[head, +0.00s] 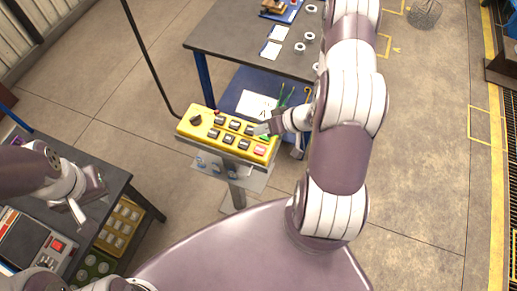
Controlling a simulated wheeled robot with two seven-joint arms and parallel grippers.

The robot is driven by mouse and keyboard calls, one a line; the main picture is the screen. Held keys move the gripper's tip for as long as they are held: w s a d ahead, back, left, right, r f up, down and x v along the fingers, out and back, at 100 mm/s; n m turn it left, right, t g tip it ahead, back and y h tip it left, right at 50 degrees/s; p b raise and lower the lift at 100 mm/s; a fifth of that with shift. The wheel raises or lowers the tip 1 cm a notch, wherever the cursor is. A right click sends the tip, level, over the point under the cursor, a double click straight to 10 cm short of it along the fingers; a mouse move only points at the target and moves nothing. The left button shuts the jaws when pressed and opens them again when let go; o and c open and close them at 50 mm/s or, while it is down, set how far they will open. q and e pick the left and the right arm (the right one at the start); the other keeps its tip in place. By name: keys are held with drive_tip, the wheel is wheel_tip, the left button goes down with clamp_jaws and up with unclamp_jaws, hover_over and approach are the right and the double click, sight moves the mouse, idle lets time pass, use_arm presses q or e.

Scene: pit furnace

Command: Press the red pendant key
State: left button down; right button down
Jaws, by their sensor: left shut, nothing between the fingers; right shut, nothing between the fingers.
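The yellow pendant (213,133) lies tilted on a metal stand in the middle of the head view. It has a black knob, several dark keys, a green key (266,138) and a red key (260,150) at its right end. My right gripper (261,129) is shut and empty. Its tips are at the pendant's right end, beside the green key and a little behind the red key. I cannot tell whether they touch the pendant. The red key is in plain view. My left gripper (78,214) is shut and empty, over the dark table at left.
The dark table (117,187) at left holds a grey panel (30,243) with a red button and a yellow tray (118,229). A grey workbench (225,35) with papers and white rings stands behind the pendant. A black cable runs up from the pendant.

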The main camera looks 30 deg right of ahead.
drive_tip(key=f, duration=0.1)
drive_tip(key=b, duration=0.8)
hover_over(263, 149)
wheel_tip(263, 149, down, 7)
drive_tip(key=shift+s+a+f, duration=0.1)
drive_tip(key=shift+f, duration=0.45)
drive_tip(key=shift+r, duration=0.1)
idle(1.0)
drive_tip(key=shift+f+b, duration=0.3)
drive_tip(key=shift+f, duration=0.15)
